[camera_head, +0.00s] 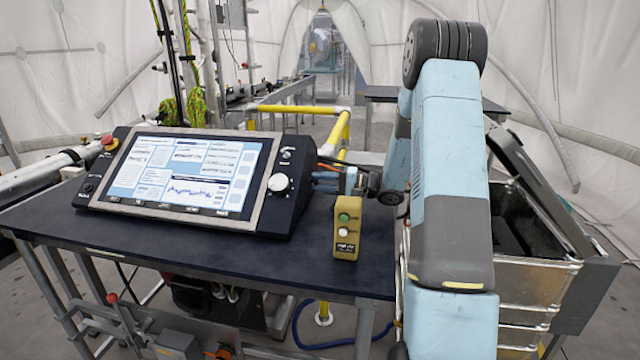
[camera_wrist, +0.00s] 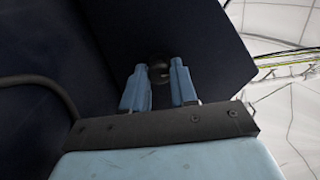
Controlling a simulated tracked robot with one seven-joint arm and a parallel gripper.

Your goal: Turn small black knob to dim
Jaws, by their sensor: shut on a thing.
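The control console (camera_head: 292,200) with a lit screen stands on a dark table. In the wrist view a small black knob (camera_wrist: 159,72) shows on a dark face of the console (camera_wrist: 205,45). It is dim and partly hidden between my blue fingers. My gripper (camera_wrist: 159,76) has one finger on each side of the knob and is shut on it. In the head view my gripper (camera_head: 318,178) is at the right side of the console, and the knob it holds is hidden there. How far the knob is turned cannot be told.
A yellow box (camera_head: 346,228) with a green and a white button stands on the dark table (camera_head: 200,255), just in front of my gripper. An open metal case (camera_head: 535,270) is at right. A cable (camera_wrist: 40,82) runs at left in the wrist view.

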